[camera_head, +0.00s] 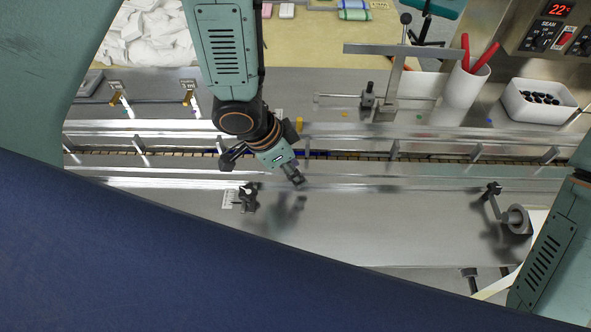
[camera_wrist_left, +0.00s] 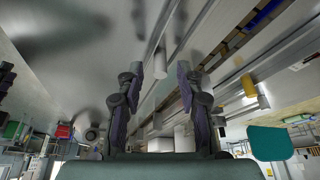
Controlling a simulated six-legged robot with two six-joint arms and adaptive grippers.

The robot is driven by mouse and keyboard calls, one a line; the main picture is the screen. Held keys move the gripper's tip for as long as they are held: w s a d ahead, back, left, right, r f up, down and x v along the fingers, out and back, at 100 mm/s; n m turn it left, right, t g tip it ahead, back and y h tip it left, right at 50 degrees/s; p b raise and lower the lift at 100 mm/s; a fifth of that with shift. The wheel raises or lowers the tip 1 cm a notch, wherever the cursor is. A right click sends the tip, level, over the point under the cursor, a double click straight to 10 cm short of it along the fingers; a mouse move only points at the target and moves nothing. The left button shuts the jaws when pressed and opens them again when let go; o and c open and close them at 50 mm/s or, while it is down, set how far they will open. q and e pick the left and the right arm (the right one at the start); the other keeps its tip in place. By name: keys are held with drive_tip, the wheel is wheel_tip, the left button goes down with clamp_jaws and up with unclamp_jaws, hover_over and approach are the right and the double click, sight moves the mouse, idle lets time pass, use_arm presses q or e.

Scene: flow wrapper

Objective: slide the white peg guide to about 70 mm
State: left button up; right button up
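My left gripper (camera_head: 294,175) points down over the steel deck in front of the long rails. In the left wrist view its two fingers (camera_wrist_left: 172,75) stand apart with a gap between the pads, and I see nothing clamped there. A dark clamp with a small white spot (camera_head: 249,190) stands on the deck left of the gripper, beside a white scale label (camera_head: 229,199). It may be the white peg guide, but it is too small to be sure. The gripper is apart from it.
Long metal rails (camera_head: 420,185) run across the machine behind the gripper. A yellow block (camera_head: 299,124) sits on the rail. A white cup with red-handled tools (camera_head: 465,88) and a white bin (camera_head: 540,103) stand behind.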

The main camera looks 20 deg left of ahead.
use_arm(q)
drive_tip(key=shift+w+d+f, duration=0.2)
drive_tip(key=shift+d+f, duration=0.15)
drive_tip(key=shift+f, duration=0.1)
drive_tip(key=shift+s+a+r, duration=0.1)
drive_tip(key=shift+s+a, duration=0.1)
drive_tip(key=shift+a, duration=0.2)
drive_tip(key=shift+c, duration=0.3)
drive_tip(key=shift+w+d, duration=0.15)
drive_tip(key=shift+d, duration=0.1)
drive_tip(key=c, duration=0.4)
drive_tip(key=shift+a, duration=0.1)
clamp_jaws()
